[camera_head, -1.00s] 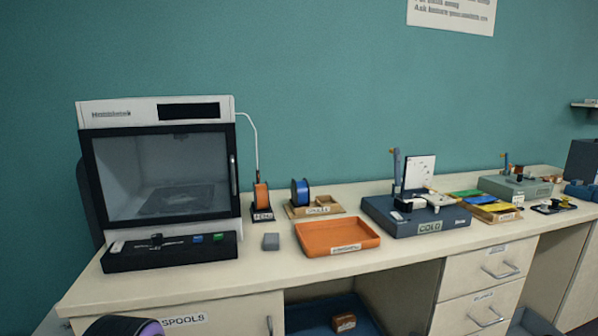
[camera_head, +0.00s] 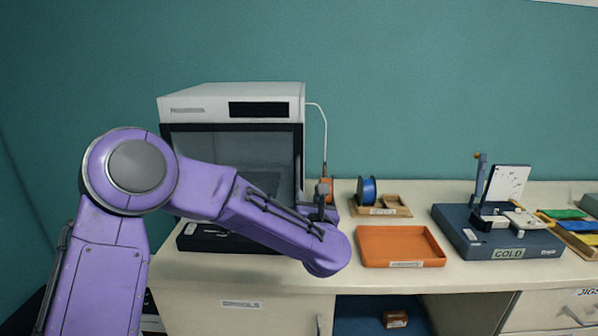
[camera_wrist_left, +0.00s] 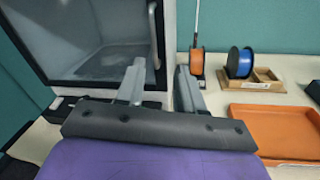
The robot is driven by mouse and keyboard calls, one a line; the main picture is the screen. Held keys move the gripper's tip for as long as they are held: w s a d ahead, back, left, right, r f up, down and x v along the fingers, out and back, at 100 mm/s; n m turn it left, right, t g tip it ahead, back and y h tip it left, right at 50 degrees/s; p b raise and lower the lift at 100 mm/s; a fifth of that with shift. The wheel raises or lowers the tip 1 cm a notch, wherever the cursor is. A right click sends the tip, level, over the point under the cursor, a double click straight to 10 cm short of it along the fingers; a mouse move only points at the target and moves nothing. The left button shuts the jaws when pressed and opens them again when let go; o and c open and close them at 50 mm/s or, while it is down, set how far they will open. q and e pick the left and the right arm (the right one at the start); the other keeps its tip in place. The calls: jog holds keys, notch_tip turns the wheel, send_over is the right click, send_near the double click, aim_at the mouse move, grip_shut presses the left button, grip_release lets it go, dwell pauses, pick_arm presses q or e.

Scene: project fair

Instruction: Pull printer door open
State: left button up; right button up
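The printer (camera_head: 232,95) is a white box with a dark-framed glass door (camera_head: 235,147); the door looks shut. Its upright bar handle (camera_wrist_left: 153,35) is on the door's right side and partly shows in the head view (camera_head: 297,172). My purple left arm covers the door's lower part in the head view. My left gripper (camera_head: 326,190) is at the door's lower right. In the left wrist view its two fingers (camera_wrist_left: 160,68) are apart and empty, with the handle's lower end between the tips in the picture. I cannot tell whether they touch it. My right gripper is out of view.
A blue jig base labelled GOLD (camera_head: 470,232) is further right.

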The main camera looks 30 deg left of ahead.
aim_at(298, 179)
pick_arm(q)
jog(key=w+a+n+p, duration=0.1)
jog(key=w+a+p, duration=0.1)
jog(key=w+a, duration=0.1)
jog(key=w+a+n+p, duration=0.2)
jog(key=w+a, duration=0.2)
jog(key=shift+a+r+n+g+y, duration=0.1)
jog(key=shift+a+n+g+y, duration=0.05)
jog(key=shift+n+g+y, duration=0.15)
jog(key=shift+w+a, duration=0.35)
grip_shut()
dwell(0.9)
